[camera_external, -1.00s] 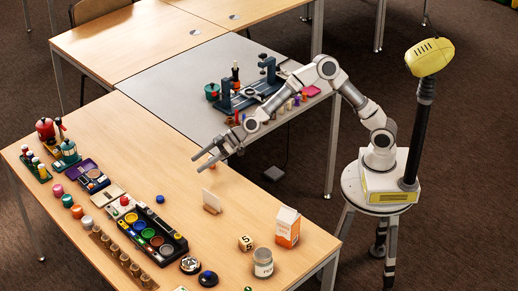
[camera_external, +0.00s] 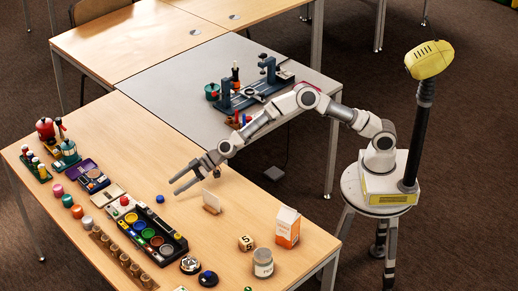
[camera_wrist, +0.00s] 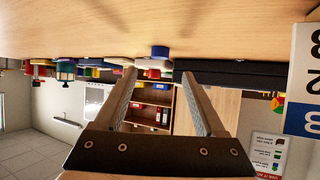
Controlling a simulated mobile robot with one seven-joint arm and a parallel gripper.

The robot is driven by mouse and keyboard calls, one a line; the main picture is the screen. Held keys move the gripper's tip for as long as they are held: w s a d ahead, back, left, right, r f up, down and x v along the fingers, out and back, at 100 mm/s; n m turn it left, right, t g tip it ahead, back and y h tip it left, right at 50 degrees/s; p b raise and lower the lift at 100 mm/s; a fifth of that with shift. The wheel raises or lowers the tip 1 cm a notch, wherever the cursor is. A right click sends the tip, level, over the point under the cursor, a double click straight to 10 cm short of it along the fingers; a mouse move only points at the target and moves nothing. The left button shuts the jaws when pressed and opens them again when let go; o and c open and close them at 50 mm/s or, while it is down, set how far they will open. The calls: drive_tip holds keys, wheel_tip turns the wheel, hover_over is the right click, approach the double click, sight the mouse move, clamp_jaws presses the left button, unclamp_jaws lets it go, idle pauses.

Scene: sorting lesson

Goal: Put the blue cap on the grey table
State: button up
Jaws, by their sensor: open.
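The small blue cap (camera_external: 160,199) lies on the near wooden table, beside the black paint tray. It also shows in the wrist view (camera_wrist: 160,52), upside down, ahead of and between my fingers. My gripper (camera_external: 174,187) is open and empty, low over the wooden table, just right of and behind the cap, apart from it. Its two fingers (camera_wrist: 158,74) are spread in the wrist view. The grey table (camera_external: 160,82) stands behind the wooden one, with a bare left part.
The paint tray (camera_external: 152,236) lies in front of the cap. A card in a wooden stand (camera_external: 211,202) is right of the gripper. A carton (camera_external: 287,227), a dice (camera_external: 246,243) and a jar (camera_external: 263,262) stand farther right. A dark clamp rig (camera_external: 235,103) occupies the grey table's right part.

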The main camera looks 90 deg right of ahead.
sight(163, 196)
drive_tip(key=shift+f+x, duration=0.15)
drive_tip(key=shift+x, duration=0.95)
drive_tip(key=shift+f+x, duration=0.15)
drive_tip(key=shift+x, duration=1.75)
clamp_jaws()
